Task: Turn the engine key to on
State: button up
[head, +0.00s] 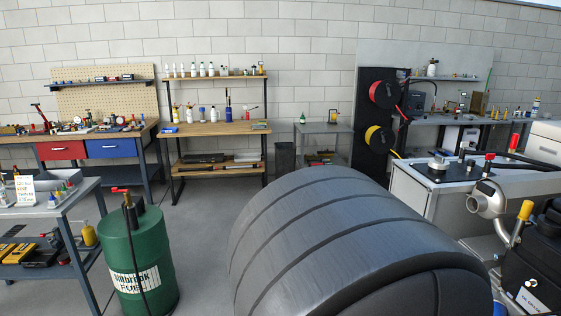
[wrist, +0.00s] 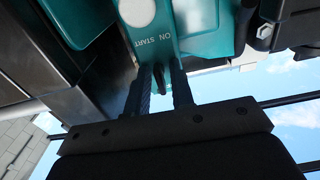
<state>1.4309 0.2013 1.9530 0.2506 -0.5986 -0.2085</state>
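In the wrist view a teal panel (wrist: 186,42) carries the white words "ON START" beside a pale round part (wrist: 137,10). A small dark key-like piece (wrist: 160,77) sticks out just below the lettering. My gripper (wrist: 163,68) has its two dark fingers on either side of this piece, with a narrow gap between them. The fingers look open around it, and I cannot make out firm contact. The key's turned position is not clear. The head view shows neither the key nor my gripper.
In the head view a large dark grey rounded body (head: 330,235) fills the front middle. A green fuel drum (head: 140,262) stands left of it, and machinery with a silver pipe (head: 487,202) stands at right. Workbenches line the back wall. Grey floor (head: 215,215) is clear between drum and benches.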

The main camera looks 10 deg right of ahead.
grip_shut()
jog(key=m, duration=0.4)
jog(key=shift+m, duration=0.3)
jog(key=m, duration=0.4)
jog(key=o, duration=0.8)
grip_release()
jog(key=shift+a, duration=4.5)
